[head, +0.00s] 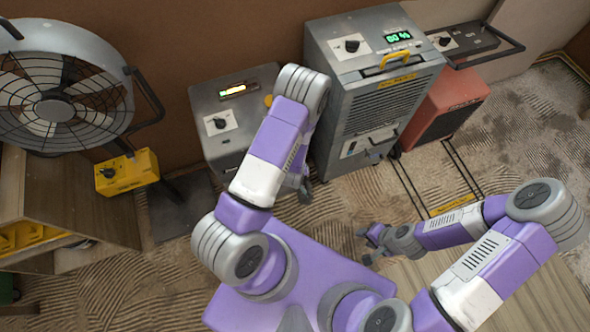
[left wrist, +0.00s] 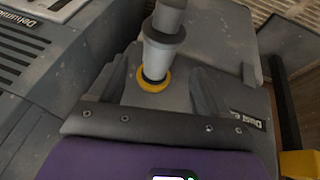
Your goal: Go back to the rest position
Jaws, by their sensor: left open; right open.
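My right gripper (head: 368,245) is open and empty, low over the carpet in front of the tall dehumidifier (head: 375,85). My left arm reaches up over the smaller grey machine (head: 220,125), and in the head view it hides most of its own gripper. In the left wrist view my left gripper (left wrist: 155,85) is open. Its two dark fingers stand on either side of a grey pipe with a yellow ring (left wrist: 153,82) on a grey machine top marked "Dust". I cannot tell whether the fingers touch it.
A large round fan (head: 60,95) stands at the left by a yellow control box (head: 127,172) and a wooden shelf (head: 75,195). A red unit (head: 440,110) stands right of the dehumidifier. Ridged carpet (head: 530,125) is open at the right.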

